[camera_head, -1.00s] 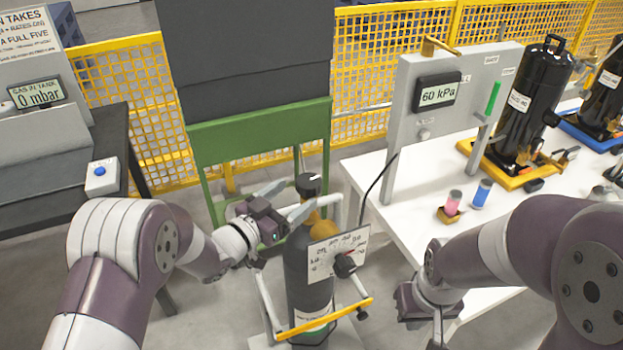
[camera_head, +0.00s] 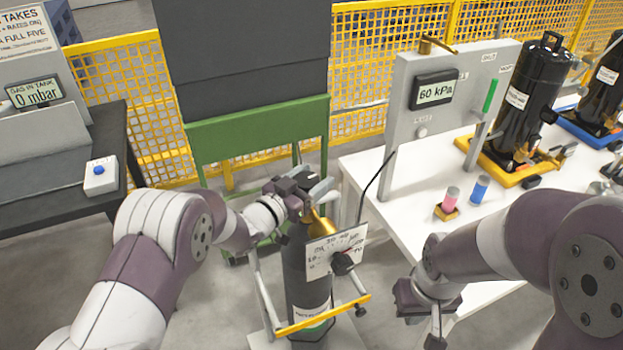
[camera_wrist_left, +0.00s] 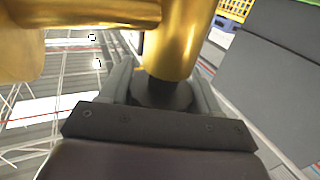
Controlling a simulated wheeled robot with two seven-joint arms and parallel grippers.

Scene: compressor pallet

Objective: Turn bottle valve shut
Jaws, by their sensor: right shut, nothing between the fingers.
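The dark gas bottle (camera_head: 306,285) stands upright on a trolley in the head view, with a brass valve body (camera_head: 318,224) at its top. My left gripper (camera_head: 318,189) is at the top of the valve, its fingers either side of the black valve knob (camera_wrist_left: 165,93), below the brass body in the left wrist view. I cannot tell whether both fingers press on the knob. The knob is mostly hidden by the gripper in the head view. My right gripper (camera_head: 422,318) is shut and empty, low beside the white table, apart from the bottle.
A white dial plate (camera_head: 325,247) with a black knob (camera_head: 343,262) is in front of the bottle. The trolley's yellow bar (camera_head: 322,314) crosses low. A white table (camera_head: 385,215) at right carries a 60 kPa panel (camera_head: 437,92). A green frame (camera_head: 255,130) stands behind.

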